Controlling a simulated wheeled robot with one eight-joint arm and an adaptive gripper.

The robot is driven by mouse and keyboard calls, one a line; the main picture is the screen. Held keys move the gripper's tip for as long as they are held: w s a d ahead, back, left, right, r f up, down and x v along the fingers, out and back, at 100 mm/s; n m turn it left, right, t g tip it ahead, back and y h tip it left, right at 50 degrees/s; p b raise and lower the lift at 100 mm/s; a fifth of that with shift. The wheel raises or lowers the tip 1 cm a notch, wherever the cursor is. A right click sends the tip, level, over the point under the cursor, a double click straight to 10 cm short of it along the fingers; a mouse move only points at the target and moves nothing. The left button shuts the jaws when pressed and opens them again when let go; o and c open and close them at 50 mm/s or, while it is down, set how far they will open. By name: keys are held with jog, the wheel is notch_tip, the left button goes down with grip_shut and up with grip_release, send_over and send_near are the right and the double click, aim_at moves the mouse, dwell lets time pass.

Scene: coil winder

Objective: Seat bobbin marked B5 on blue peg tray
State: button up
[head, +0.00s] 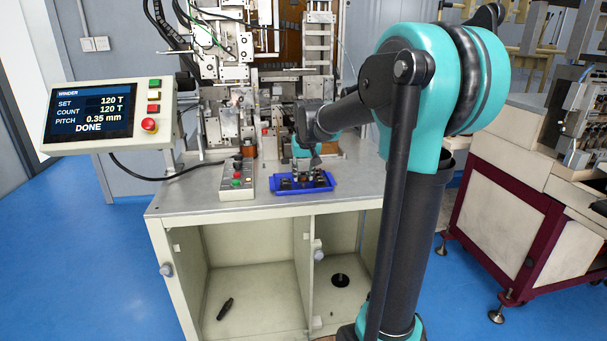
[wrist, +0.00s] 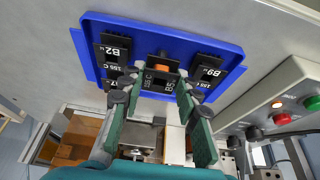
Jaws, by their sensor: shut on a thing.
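In the wrist view, my gripper (wrist: 157,92) has its two green fingers closed on a dark bobbin marked B5 (wrist: 161,84), with orange winding showing. The bobbin is over or in the blue peg tray (wrist: 173,24), between two other bobbins. I cannot tell whether it rests on a peg. A bobbin marked B2 (wrist: 113,49) sits on the tray to the left and one marked B9 (wrist: 208,71) to the right. In the head view, my gripper (head: 305,163) is low over the blue tray (head: 282,189) at the table's front; the held bobbin is unclear there.
A button box (head: 237,182) stands just left of the tray. The winder machine (head: 235,115) rises behind it. The display panel (head: 95,110) reads DONE, 120 of 120 turns. The tabletop (head: 185,197) is bare at the front left.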

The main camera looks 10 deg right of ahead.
jog(key=shift+f, duration=1.1)
jog(key=o, duration=1)
jog(key=v, duration=1.2)
jog(key=s+d+f, duration=0.1)
jog(key=s+f, duration=0.7)
jog(key=s+d+f, duration=0.1)
jog(key=s+f, duration=0.7)
jog(key=f, duration=0.1)
jog(key=s+d+f, duration=0.2)
jog(key=s+f, duration=0.6)
jog(key=f, duration=0.1)
jog(key=shift+s+f, duration=0.15)
jog(key=shift+f, duration=0.1)
